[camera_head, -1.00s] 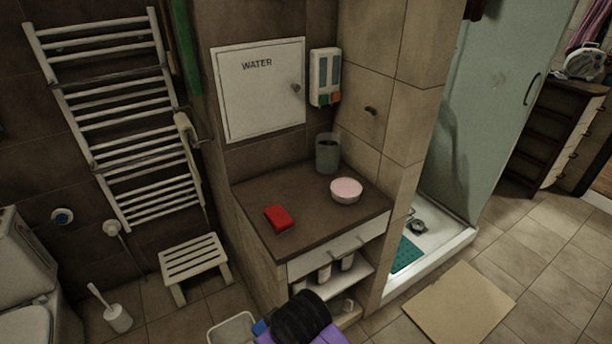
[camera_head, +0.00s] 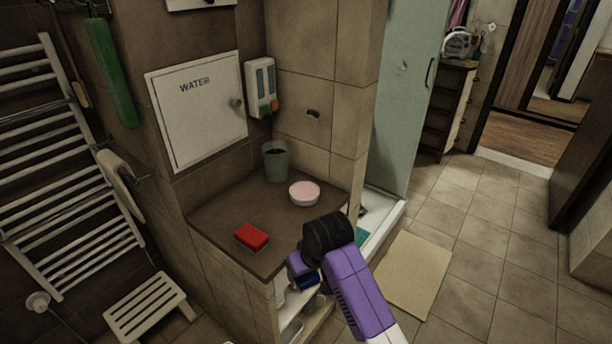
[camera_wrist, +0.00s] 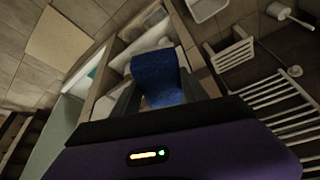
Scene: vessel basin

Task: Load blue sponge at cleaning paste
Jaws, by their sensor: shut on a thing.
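In the wrist view my gripper (camera_wrist: 158,98) is shut on the blue sponge (camera_wrist: 156,72), which shows between its two dark fingers. In the head view a small dark blue part of the sponge (camera_head: 306,282) shows beside my purple wrist, in front of the cabinet's right front edge and below the counter top. The cleaning paste is probably the round white tub with a pink top (camera_head: 304,193), standing near the right edge of the brown counter (camera_head: 226,213). My arm hides part of the counter's front and the shelves under it.
A red sponge (camera_head: 251,237) lies near the counter's front left. A grey-green cup (camera_head: 276,161) stands at the back, under the wall dispenser (camera_head: 261,88). A white stool (camera_head: 151,307) and towel rack (camera_head: 60,180) are at the left. The counter's middle is clear.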

